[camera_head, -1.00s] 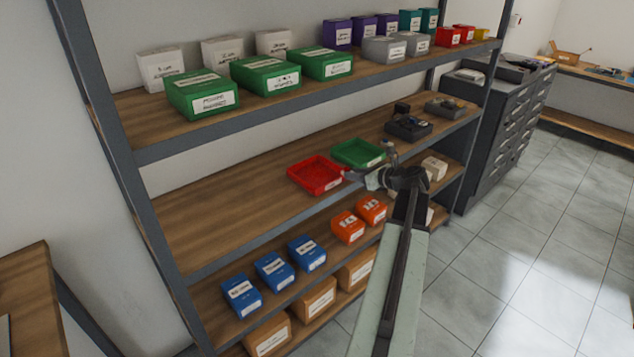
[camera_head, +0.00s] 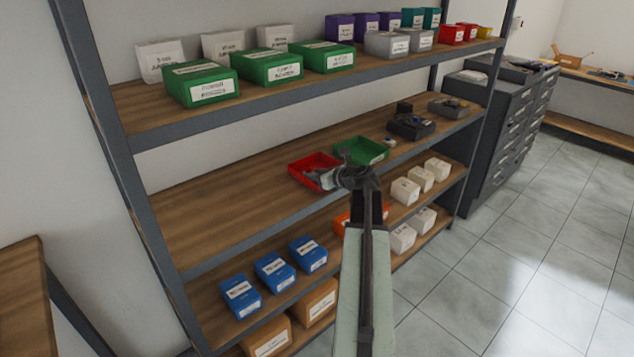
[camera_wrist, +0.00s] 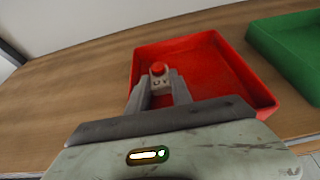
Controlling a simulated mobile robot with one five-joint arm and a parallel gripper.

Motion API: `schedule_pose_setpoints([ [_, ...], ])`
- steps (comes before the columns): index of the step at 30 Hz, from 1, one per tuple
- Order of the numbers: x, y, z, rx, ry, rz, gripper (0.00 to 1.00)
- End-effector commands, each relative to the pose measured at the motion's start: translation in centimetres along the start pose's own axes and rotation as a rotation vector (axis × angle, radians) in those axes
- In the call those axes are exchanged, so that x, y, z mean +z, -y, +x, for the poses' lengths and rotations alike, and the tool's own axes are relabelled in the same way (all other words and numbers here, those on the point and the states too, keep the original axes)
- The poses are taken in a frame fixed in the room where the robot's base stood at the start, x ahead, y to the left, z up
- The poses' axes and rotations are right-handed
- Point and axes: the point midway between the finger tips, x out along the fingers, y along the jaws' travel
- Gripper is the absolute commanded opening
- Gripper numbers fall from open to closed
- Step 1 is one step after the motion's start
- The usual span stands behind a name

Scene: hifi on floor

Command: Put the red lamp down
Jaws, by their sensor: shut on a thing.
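My gripper (camera_wrist: 160,94) is shut on a small red lamp (camera_wrist: 158,69), which has a round red top on a pale grey base. The lamp is held upright between the two fingertips. In the wrist view it appears over the red tray (camera_wrist: 225,75); I cannot tell whether it touches the tray floor. In the head view my gripper (camera_head: 325,180) is at the red tray (camera_head: 303,168) on the middle shelf, and the arm hides part of the tray. The lamp is too small to make out there.
A green tray (camera_head: 372,151) stands close to the right of the red tray; it also shows in the wrist view (camera_wrist: 290,50). Dark grey bins (camera_head: 410,127) stand further right. The shelf (camera_head: 220,205) is bare to the left. The upper shelf (camera_head: 200,118) holds several boxes.

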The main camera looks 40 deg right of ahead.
Motion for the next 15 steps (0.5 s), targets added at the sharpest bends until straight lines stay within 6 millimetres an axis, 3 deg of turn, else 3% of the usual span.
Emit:
schedule_pose_setpoints([
  [11,-0.63,-0.04,0.27,0.001,0.0,0.0,0.0],
  [12,-0.44,-0.05,0.2,0.001,0.0,0.0,0.35],
  [15,-0.43,-0.05,0.19,0.001,0.0,-0.001,0.35],
])
